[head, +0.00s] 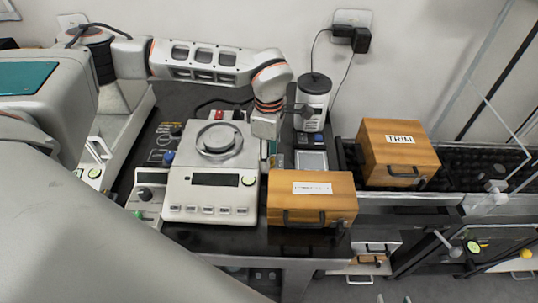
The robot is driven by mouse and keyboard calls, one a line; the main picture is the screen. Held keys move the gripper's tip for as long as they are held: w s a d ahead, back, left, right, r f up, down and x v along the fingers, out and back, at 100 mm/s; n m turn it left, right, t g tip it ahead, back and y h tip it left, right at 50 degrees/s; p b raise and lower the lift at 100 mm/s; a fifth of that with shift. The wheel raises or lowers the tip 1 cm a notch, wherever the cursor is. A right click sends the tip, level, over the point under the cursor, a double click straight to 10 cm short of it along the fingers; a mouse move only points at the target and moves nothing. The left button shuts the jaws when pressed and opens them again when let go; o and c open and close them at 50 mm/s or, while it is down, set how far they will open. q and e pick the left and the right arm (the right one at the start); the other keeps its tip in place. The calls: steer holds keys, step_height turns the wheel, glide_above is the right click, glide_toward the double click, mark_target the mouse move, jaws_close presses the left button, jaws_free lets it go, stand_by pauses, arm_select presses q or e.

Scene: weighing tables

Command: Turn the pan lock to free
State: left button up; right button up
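A white weighing balance (210,190) with a round metal pan (219,140) stands on the dark table. A blue knob (168,158) and a black knob (145,193) sit to its left, and a red switch (219,115) shows behind the pan. I cannot tell for sure which control is the pan lock. My arm with orange rings reaches across behind the balance and bends down at its right rear.
A wooden box with a drawer handle (312,205) stands right of the balance. A wooden box labelled TRIM (400,153) stands farther right. A grey-and-black canister (313,102) stands behind, close to my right wrist. Large pale parts of mine block the lower left.

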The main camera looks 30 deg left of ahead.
arm_select(q)
step_height(320, 180, up, 12)
steer(key=shift+f, duration=0.2)
stand_by(0.6)
